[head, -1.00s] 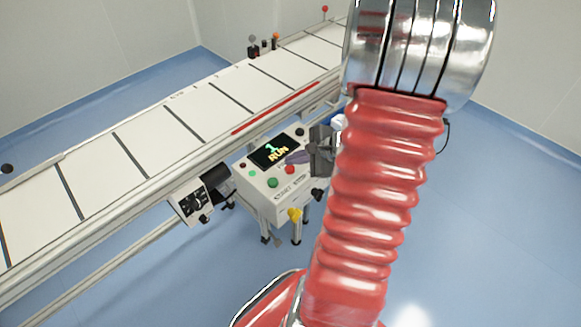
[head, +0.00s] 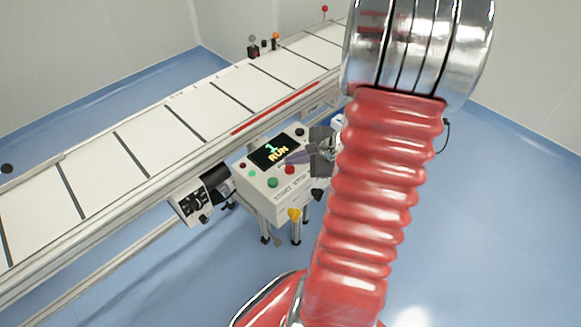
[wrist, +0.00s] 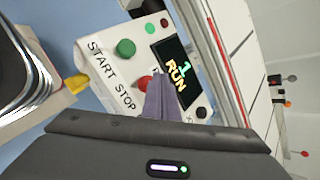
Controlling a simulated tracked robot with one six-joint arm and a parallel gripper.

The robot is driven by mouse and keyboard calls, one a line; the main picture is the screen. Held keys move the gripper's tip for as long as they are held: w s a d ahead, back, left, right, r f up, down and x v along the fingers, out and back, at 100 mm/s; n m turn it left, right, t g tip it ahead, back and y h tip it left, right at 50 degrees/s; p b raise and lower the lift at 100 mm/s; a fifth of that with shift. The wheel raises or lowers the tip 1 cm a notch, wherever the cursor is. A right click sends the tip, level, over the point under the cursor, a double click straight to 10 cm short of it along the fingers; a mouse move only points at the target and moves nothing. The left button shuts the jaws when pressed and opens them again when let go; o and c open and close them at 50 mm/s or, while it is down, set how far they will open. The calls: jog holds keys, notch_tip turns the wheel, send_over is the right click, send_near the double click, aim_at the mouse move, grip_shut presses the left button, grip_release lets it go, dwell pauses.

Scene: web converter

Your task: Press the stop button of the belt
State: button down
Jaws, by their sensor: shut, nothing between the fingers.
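The control box (head: 248,190) stands beside the belt (head: 145,150), and its screen (head: 277,152) reads 1 RUN. The red stop button (head: 289,170) is on its top face; it also shows in the wrist view (wrist: 142,83), partly covered by my fingers, beside the word STOP. The green start button (head: 274,183) is next to it, also in the wrist view (wrist: 125,47). My gripper (head: 291,158) is shut and empty, with its fingertips over the box close to the stop button. I cannot tell whether they touch it.
Small red and green lights (wrist: 152,27) and a black knob (wrist: 201,112) sit on the panel. A yellow knob (head: 294,214) sticks out of the box's front. A small device with black controls (head: 192,202) hangs under the belt. Blue floor is clear at right.

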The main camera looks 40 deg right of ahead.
aim_at(293, 170)
jog(key=shift+f, duration=0.3)
jog(key=shift+f, duration=0.6)
dwell(1.1)
jog(key=shift+r, duration=1.05)
jog(key=shift+r, duration=0.1)
jog(key=shift+r, duration=2.4)
